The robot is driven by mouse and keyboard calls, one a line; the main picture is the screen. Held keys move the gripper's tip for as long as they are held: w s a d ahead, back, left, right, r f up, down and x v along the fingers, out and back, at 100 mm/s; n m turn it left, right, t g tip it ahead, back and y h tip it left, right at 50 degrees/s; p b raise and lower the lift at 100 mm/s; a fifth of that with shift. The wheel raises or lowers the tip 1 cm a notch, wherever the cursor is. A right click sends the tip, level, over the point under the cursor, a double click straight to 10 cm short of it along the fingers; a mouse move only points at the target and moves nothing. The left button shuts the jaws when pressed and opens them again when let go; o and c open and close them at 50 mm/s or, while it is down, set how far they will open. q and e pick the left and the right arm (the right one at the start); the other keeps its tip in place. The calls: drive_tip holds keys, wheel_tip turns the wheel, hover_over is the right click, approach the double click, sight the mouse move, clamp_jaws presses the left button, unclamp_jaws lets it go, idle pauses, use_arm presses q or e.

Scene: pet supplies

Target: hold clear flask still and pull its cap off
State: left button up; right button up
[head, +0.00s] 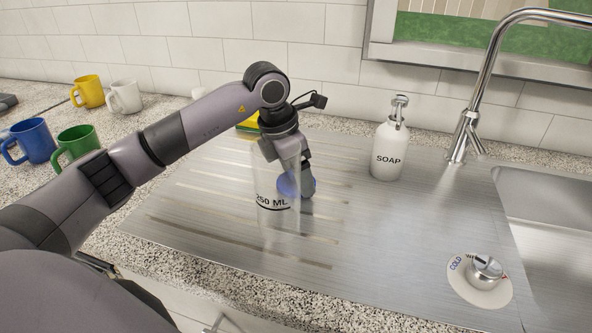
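The clear flask (272,222) stands on the metal drainboard, marked "250 ML". It is see-through and its outline is faint. A round blue part (288,185), perhaps its cap, shows beside the gripper fingers, partly covered by them. My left gripper (297,180) points down at the flask, its fingers overlapping the flask's upper part in the picture. I cannot tell whether the fingers are closed on it or only beside it. My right gripper is not in view.
A white soap bottle (387,150) stands right of the flask, before the faucet (470,110) and sink (555,205). A tap knob (486,268) is at lower right. A yellow sponge (248,122) is behind my arm. Several mugs, including a green one (78,142), stand at left.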

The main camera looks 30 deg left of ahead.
use_arm(q)
drive_tip(key=shift+f, duration=0.15)
drive_tip(key=o, duration=0.9)
drive_tip(key=v, duration=1.2)
drive_tip(key=shift+r, duration=0.25)
drive_tip(key=shift+d, duration=0.1)
